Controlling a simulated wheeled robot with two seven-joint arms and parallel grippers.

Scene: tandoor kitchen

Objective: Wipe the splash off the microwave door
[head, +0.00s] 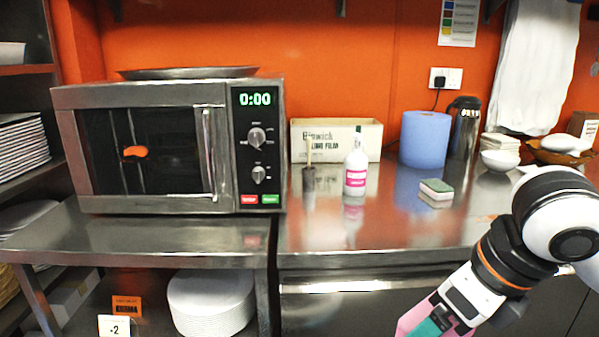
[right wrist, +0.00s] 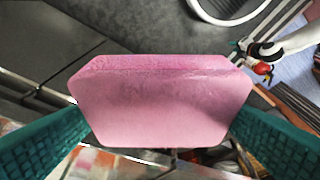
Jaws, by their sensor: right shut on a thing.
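The microwave (head: 165,140) stands on the steel counter at the left of the head view, its door (head: 170,185) shut. An orange splash (head: 136,152) marks the dark door window, left of the vertical handle. My right gripper (head: 436,326) is low at the bottom right of the head view, in front of the counter and well away from the door. It is shut on a pink cloth or sponge (right wrist: 160,105), which sits between the teal fingers in the right wrist view. Its pink edge also shows in the head view (head: 411,314). My left gripper does not show.
A metal tray (head: 190,73) lies on top of the microwave. Right of it stand a box (head: 345,133), a pink-labelled bottle (head: 356,172), a blue paper roll (head: 424,140), a green-topped sponge (head: 436,190) and bowls (head: 500,160). The counter front before the microwave is clear.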

